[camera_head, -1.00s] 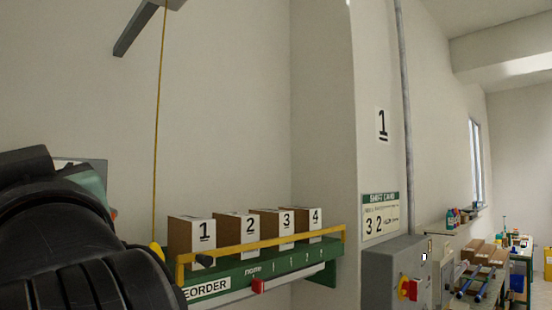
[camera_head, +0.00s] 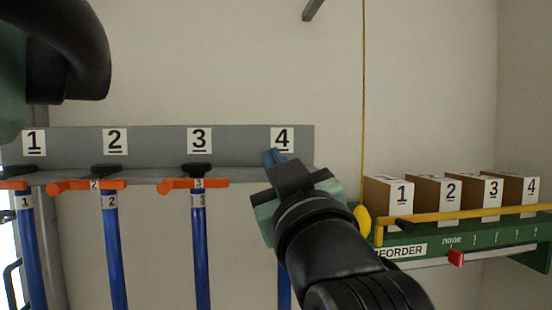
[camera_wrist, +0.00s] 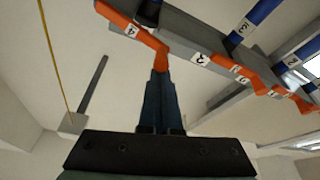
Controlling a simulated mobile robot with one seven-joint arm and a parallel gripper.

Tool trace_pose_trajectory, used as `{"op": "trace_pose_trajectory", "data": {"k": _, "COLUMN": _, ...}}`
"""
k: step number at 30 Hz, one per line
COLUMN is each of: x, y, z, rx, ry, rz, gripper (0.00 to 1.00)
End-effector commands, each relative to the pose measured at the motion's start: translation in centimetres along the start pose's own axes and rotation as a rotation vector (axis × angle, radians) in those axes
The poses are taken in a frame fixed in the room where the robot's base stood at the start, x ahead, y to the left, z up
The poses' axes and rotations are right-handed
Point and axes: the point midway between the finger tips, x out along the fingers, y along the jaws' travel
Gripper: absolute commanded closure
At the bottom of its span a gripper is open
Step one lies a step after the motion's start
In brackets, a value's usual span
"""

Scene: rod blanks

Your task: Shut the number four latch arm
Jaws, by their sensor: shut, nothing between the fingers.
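The number four latch arm (camera_wrist: 130,30) is orange with a white "4" label and shows at the top left of the wrist view. My gripper (camera_wrist: 161,76) is shut and empty, its fingertips at the bent end of that latch arm. Whether they touch it I cannot tell. In the head view my gripper (camera_head: 274,157) is in front of the plate marked 4 (camera_head: 282,140) and hides that latch arm. Part of a blue rod (camera_head: 284,288) shows below it.
Orange latch arms one (camera_head: 12,185), two (camera_head: 85,187) and three (camera_head: 195,184) sit along the grey rail (camera_head: 157,142) to the left, with blue rods beneath. A green shelf (camera_head: 480,237) with numbered boxes and a yellow bar (camera_head: 460,216) stands close on the right. A yellow cord (camera_head: 364,90) hangs between.

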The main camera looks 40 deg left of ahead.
Motion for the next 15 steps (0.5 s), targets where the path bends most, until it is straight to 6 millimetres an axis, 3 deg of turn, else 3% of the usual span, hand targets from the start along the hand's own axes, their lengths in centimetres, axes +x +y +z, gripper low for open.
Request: {"op": "trace_pose_trajectory", "data": {"k": 15, "x": -0.7, "y": -1.3, "z": 2.0, "rx": -0.184, "ry": 0.000, "rz": -0.064, "gripper": 1.00}}
